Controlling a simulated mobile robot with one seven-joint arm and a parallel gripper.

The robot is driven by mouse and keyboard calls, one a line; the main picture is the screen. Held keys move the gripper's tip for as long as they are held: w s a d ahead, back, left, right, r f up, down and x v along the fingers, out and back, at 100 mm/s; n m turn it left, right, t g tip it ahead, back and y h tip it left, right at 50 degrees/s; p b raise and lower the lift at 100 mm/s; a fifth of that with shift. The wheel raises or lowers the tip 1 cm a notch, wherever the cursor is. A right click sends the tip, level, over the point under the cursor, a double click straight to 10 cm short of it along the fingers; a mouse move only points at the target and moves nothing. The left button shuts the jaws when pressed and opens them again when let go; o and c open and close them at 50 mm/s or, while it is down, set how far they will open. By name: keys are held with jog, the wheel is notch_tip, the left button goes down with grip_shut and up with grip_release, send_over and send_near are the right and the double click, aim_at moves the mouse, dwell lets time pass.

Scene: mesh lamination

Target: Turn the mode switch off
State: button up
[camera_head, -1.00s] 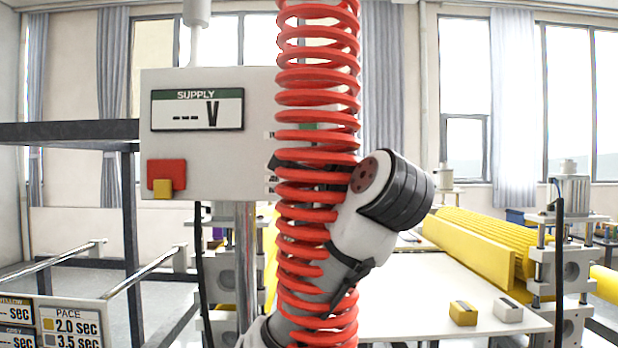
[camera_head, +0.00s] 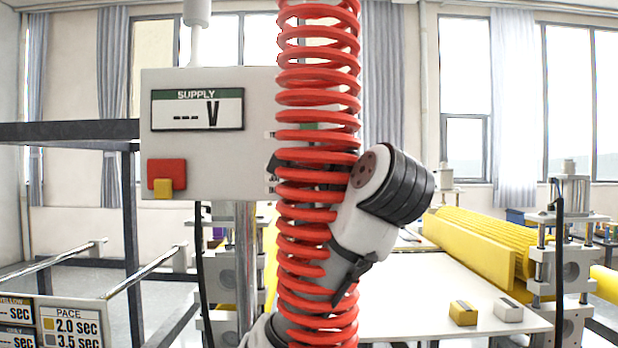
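A pale control box (camera_head: 225,160) stands at centre left on a post.
A dark frame (camera_head: 70,132) stands at left, with a pace sign (camera_head: 76,325) below it. A white table (camera_head: 440,290) at right carries a yellow block (camera_head: 463,313) and a white block (camera_head: 508,309). Yellow rolls (camera_head: 490,235) lie behind it.

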jog(key=b+v, duration=1.3)
jog(key=b, duration=0.1)
jog(key=shift+s+b, duration=0.3)
jog(key=shift+s, duration=0.05)
jog(key=shift+d+r, duration=0.1)
dwell(0.3)
